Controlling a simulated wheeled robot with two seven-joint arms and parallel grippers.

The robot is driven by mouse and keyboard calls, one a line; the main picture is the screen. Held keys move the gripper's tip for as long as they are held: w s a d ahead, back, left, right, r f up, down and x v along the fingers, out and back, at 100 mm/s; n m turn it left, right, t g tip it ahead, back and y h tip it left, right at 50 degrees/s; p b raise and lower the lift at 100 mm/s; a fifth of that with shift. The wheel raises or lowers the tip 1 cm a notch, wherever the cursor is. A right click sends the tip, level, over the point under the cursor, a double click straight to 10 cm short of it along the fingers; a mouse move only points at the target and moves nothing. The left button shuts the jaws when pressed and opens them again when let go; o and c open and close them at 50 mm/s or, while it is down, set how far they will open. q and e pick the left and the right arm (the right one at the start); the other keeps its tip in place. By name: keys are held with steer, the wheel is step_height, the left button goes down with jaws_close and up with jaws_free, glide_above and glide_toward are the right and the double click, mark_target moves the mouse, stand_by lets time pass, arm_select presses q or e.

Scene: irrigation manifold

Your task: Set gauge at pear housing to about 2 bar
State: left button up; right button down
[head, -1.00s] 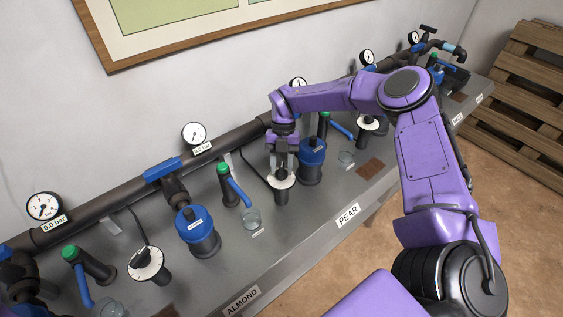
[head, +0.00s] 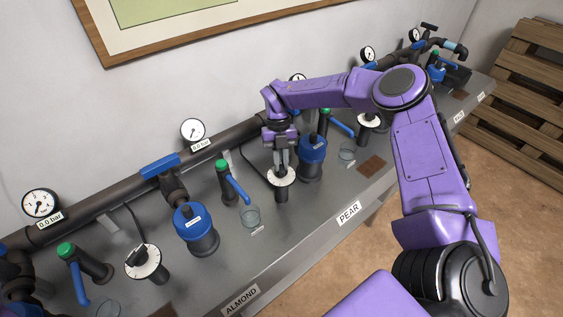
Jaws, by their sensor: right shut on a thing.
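A blue-capped housing (head: 312,158) stands behind the PEAR label (head: 349,212). Just left of it is a white round dial (head: 289,179) on a dark post. My right gripper (head: 281,168) points down from above and is shut on the knob at the dial's centre; the fingers hide most of the knob. A gauge (head: 298,78) behind the arm is mostly covered, so its needle cannot be read. My left gripper is not in view.
A green-topped valve with a blue lever (head: 237,189) and a glass cup (head: 250,216) stand left of the dial. The ALMOND station has its own dial (head: 143,262), blue-capped housing (head: 195,230) and label (head: 240,298). A dark pipe (head: 110,202) runs along the wall.

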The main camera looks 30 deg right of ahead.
steer(key=c, duration=1.1)
jaws_free()
steer(key=shift+s+f, duration=0.1)
steer(key=shift+w+r, duration=0.25)
steer(key=shift+r, duration=0.1)
steer(key=b+v, duration=0.2)
steer(key=v, duration=0.7)
steer(key=shift+r, duration=0.4)
steer(key=shift+w+d, duration=0.1)
